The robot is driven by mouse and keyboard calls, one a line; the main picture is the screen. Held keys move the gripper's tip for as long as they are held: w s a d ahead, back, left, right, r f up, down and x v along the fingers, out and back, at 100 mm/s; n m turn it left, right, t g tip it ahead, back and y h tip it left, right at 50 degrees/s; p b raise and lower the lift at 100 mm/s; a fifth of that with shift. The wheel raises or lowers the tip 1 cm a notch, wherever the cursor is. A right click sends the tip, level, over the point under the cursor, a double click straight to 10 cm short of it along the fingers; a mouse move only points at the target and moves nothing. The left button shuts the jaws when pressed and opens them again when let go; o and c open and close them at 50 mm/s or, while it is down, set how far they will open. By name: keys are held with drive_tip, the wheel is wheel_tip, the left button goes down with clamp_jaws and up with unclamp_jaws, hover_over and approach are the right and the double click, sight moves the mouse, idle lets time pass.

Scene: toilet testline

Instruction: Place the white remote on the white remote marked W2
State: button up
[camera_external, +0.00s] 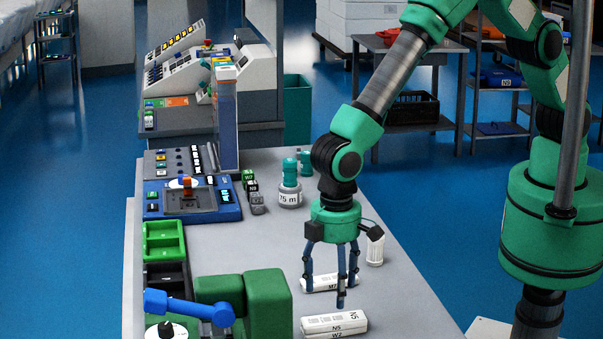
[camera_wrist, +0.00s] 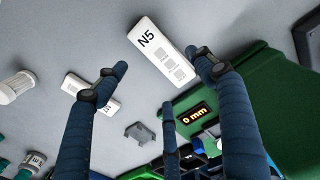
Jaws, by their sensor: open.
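A white remote marked N5 (camera_external: 335,319) lies on top of the white remote marked W2 (camera_external: 333,333) at the table's near end.
A green machine (camera_external: 268,303) with a blue arm stands left of the remotes. A white ribbed cylinder (camera_external: 375,247) stands behind, with a round weight (camera_external: 290,195) farther back.

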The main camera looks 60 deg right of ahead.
drive_tip(key=shift+r, duration=2.7)
